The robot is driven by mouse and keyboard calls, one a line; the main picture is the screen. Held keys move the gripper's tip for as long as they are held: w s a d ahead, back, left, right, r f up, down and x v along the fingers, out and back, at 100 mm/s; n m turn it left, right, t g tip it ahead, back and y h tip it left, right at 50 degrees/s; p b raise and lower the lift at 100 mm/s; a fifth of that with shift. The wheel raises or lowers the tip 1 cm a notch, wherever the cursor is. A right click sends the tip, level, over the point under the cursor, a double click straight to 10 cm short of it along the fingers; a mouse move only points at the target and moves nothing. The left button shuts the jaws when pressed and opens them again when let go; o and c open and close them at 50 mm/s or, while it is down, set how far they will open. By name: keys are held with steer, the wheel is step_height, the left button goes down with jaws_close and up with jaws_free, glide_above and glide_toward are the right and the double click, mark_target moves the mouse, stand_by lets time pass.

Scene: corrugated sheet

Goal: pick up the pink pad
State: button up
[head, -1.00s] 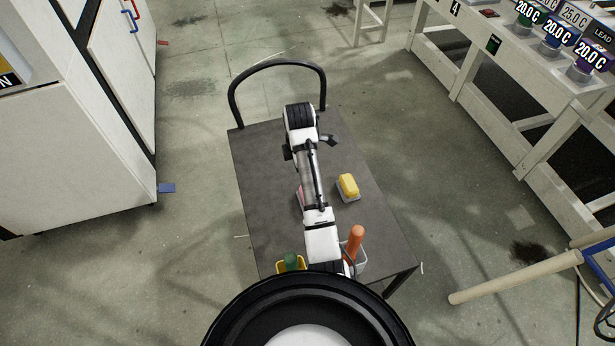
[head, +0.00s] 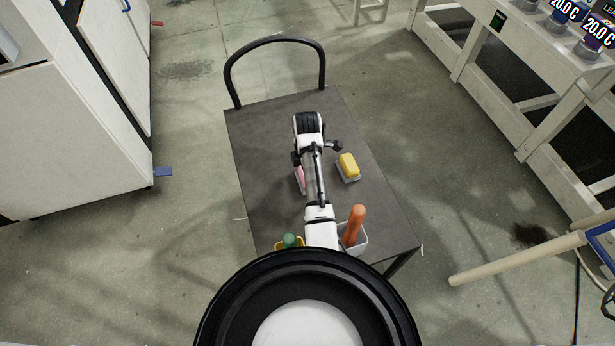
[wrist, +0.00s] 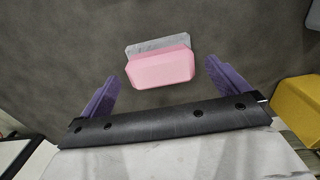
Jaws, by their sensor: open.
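The pink pad (wrist: 160,70) lies on a flat grey piece (wrist: 150,43) on the dark cart top, in the wrist view's upper middle. In the head view the pink pad (head: 300,178) shows partly, beside the left edge of my arm, which hides the rest. My gripper (wrist: 160,75) is open and empty, its two purple fingers spread to either side of the pad's near end. I cannot tell how high the fingertips are above the pad. In the head view the fingers are hidden under my arm.
A yellow pad (head: 348,165) on a grey base is right of my arm. At the cart's near end stand a white container (head: 358,243) with an orange object (head: 354,225) and a yellow container (head: 280,244) with a green object (head: 290,240). The far cart top (head: 270,115) is clear.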

steer(key=shift+f, duration=1.55)
steer(key=shift+c, duration=0.3)
steer(key=c, duration=0.9)
steer(key=shift+o, duration=0.2)
steer(key=shift+r, duration=0.1)
